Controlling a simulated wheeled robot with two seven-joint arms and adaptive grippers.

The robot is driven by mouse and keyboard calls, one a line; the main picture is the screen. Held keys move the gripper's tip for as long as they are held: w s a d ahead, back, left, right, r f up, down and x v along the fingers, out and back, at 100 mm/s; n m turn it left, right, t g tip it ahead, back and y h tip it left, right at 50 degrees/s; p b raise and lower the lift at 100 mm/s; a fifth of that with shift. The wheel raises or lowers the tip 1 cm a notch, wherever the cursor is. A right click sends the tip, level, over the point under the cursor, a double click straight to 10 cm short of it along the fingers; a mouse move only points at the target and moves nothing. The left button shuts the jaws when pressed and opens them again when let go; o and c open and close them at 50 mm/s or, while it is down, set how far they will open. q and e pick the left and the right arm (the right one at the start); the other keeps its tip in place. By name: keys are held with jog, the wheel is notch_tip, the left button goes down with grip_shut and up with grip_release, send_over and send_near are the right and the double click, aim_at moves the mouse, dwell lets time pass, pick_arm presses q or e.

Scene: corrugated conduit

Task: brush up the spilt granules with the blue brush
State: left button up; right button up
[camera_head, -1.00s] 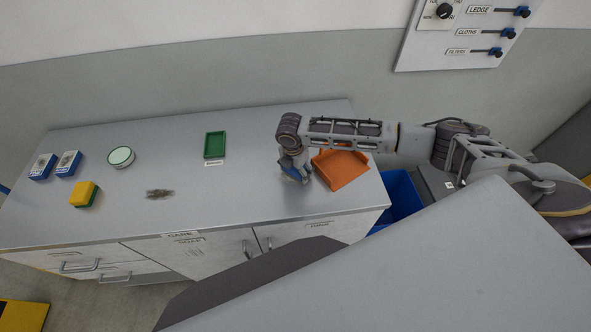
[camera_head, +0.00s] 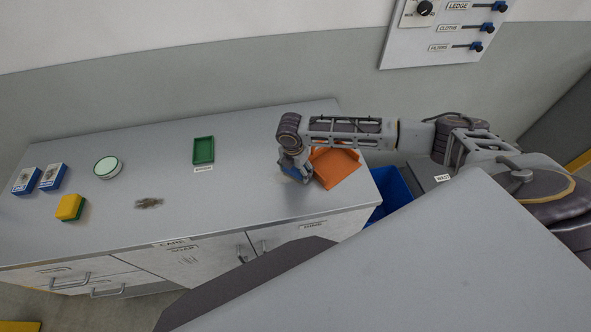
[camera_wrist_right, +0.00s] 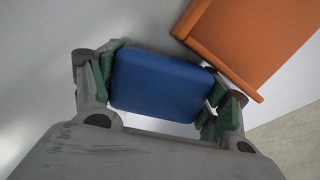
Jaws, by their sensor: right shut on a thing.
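The spilt granules (camera_head: 149,203) lie in a small dark patch on the grey worktop, left of centre in the head view. My right gripper (camera_head: 294,172) is at the right part of the worktop, well to the right of the granules. It is shut on the blue brush (camera_wrist_right: 160,80), whose blue block sits between the fingers in the right wrist view. The brush's bristles are hidden. An orange dustpan-like tray (camera_head: 336,167) lies just right of the gripper and also shows in the right wrist view (camera_wrist_right: 245,40). My left gripper is not in view.
A green tray (camera_head: 204,150), a round green-topped tin (camera_head: 107,167), a yellow-and-green sponge (camera_head: 70,207) and two blue-and-white boxes (camera_head: 53,176) stand on the worktop (camera_head: 230,190). A blue bin (camera_head: 388,190) stands off its right end. The worktop between granules and gripper is clear.

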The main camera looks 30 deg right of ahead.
aim_at(285, 171)
jog(key=shift+s+f, duration=0.1)
jog(key=shift+f, duration=0.1)
jog(key=shift+a, duration=0.1)
jog(key=shift+a, duration=0.4)
jog(key=shift+w+a+r, duration=0.1)
jog(key=shift+w+a, duration=0.15)
jog(key=shift+a, duration=0.35)
jog(key=shift+w+a, duration=0.25)
jog(key=shift+a, duration=0.35)
jog(key=shift+w+a, duration=0.1)
jog(key=shift+a, duration=0.05)
jog(key=shift+w+a, duration=0.25)
jog(key=shift+a, duration=0.55)
jog(key=shift+w+a, duration=0.2)
jog(key=shift+a, duration=0.55)
jog(key=shift+a, duration=0.15)
jog(key=shift+w+a, duration=0.25)
jog(key=shift+a, duration=0.55)
jog(key=shift+w+a, duration=0.2)
jog(key=shift+a, duration=0.55)
jog(key=shift+w, duration=0.1)
